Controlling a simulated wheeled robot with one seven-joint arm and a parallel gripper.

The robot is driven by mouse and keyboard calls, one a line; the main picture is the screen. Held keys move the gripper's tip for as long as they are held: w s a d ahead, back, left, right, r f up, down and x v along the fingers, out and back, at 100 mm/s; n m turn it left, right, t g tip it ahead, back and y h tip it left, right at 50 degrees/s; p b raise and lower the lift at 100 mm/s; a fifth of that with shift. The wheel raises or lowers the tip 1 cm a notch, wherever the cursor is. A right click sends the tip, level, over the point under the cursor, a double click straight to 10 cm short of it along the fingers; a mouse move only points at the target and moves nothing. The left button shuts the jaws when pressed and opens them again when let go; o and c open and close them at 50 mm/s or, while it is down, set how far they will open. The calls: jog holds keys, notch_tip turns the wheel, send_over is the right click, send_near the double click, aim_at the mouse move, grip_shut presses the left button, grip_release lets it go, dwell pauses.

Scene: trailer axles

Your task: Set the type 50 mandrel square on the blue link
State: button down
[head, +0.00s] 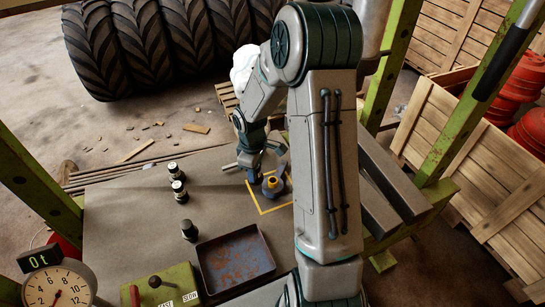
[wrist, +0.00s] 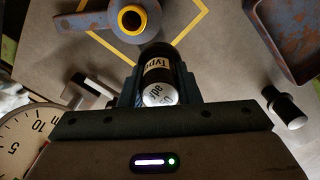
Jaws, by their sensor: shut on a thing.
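My gripper (wrist: 158,85) is shut on a black mandrel (wrist: 157,62) with a pale band and a white end. Both carry "Type" print; I cannot read the number surely. The blue link (head: 274,187) lies inside a yellow outlined square on the table, with a yellow-orange ring around its dark centre. In the wrist view the link (wrist: 128,21) is just beyond the mandrel's far end; I cannot tell the height gap. In the head view my gripper (head: 252,178) is beside the link on its left, and the held mandrel is not clearly visible.
A rusty tray (head: 236,260), a green control box (head: 165,288) and a dial gauge (head: 58,289) are at the front. Green posts flank the table.

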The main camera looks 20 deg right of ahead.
jog(key=s+d+r+n, duration=0.1)
jog(key=d+r+n, duration=0.3)
jog(key=n, duration=0.9)
jog(key=shift+d, duration=0.7)
jog(key=shift+r, duration=0.1)
jog(key=shift+p, duration=0.45)
jog(key=shift+f+b, duration=1.65)
jog(key=shift+f, duration=1.1)
jog(key=shift+f, duration=0.25)
jog(key=c, duration=1)
grip_release()
jog(key=shift+s, duration=0.1)
